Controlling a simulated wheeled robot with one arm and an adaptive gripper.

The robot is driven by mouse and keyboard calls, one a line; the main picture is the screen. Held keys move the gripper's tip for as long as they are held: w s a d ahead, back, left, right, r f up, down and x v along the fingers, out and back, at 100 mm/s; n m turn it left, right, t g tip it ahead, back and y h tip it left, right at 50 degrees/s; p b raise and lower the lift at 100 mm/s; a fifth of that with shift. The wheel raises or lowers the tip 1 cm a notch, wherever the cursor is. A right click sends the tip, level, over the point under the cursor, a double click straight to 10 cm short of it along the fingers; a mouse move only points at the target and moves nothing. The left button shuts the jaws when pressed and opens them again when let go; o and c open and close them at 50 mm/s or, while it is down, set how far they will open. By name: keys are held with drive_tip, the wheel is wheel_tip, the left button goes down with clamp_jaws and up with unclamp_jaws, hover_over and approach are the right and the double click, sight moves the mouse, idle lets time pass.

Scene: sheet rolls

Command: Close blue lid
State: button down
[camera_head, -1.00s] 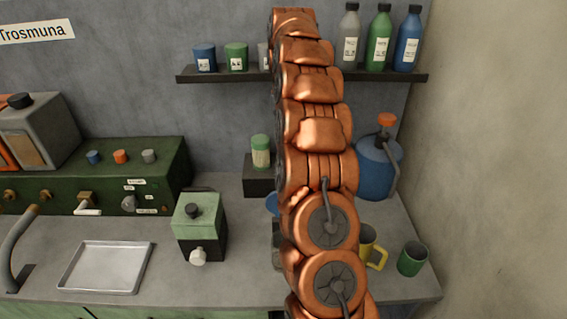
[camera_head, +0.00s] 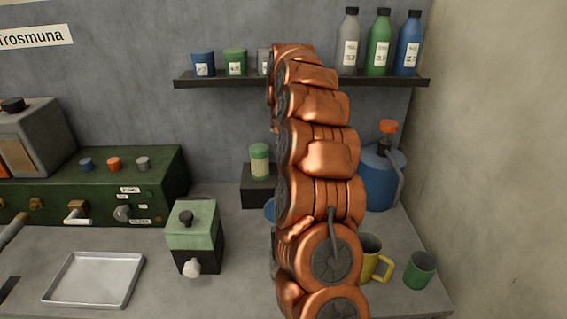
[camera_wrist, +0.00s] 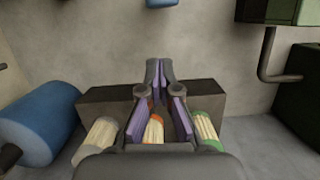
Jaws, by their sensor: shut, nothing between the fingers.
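A small blue piece (camera_head: 270,209) shows on the counter just left of my arm in the head view. My arm hides most of it, so I cannot tell whether it is the blue lid or how far open it stands. My gripper (camera_wrist: 160,70) is shut and empty in the wrist view, its fingertips close together. The head view does not show the fingers.
A blue canister (camera_head: 377,180) stands right of my arm, and also in the wrist view (camera_wrist: 38,118). A yellow mug (camera_head: 372,262) and green cup (camera_head: 419,270) stand nearby. A green-topped box (camera_head: 193,228) and metal tray (camera_head: 95,279) are left. A shelf (camera_head: 225,83) holds bottles.

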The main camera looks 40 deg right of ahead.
drive_tip(key=shift+s+a+f+p, duration=0.4)
drive_tip(key=shift+s+a+p, duration=0.1)
drive_tip(key=shift+s+a, duration=0.3)
drive_tip(key=shift+s+a+f+p, duration=0.35)
drive_tip(key=shift+s+a+p, duration=0.25)
drive_tip(key=shift+s, duration=0.3)
